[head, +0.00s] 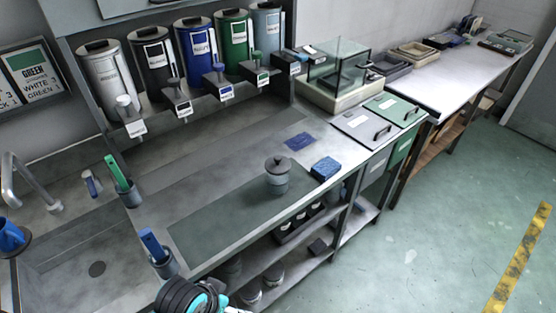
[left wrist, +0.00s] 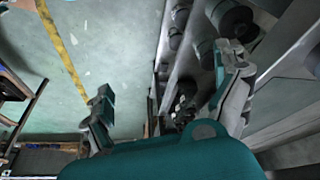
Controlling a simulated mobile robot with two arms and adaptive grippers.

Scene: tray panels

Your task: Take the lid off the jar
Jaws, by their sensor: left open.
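A grey jar (head: 276,186) stands upright on the dark mat (head: 215,225) on the workbench in the head view. Its dark grey lid (head: 278,164) with a round knob sits on top of it. My left gripper (left wrist: 168,75) is open in the left wrist view, with its two fingers wide apart and nothing between them but the background. It faces the floor and the shelf under the bench. In the head view only part of my arm shows at the bottom edge, well short of the jar. I cannot pick out the jar for certain in the left wrist view. My right gripper is not in view.
A blue sponge (head: 326,168) lies right of the jar and a blue cloth (head: 300,141) behind it. Cups with a green handle (head: 117,172) and a blue handle (head: 152,245) stand left. Labelled canisters (head: 194,47) line the back. The mat around the jar is clear.

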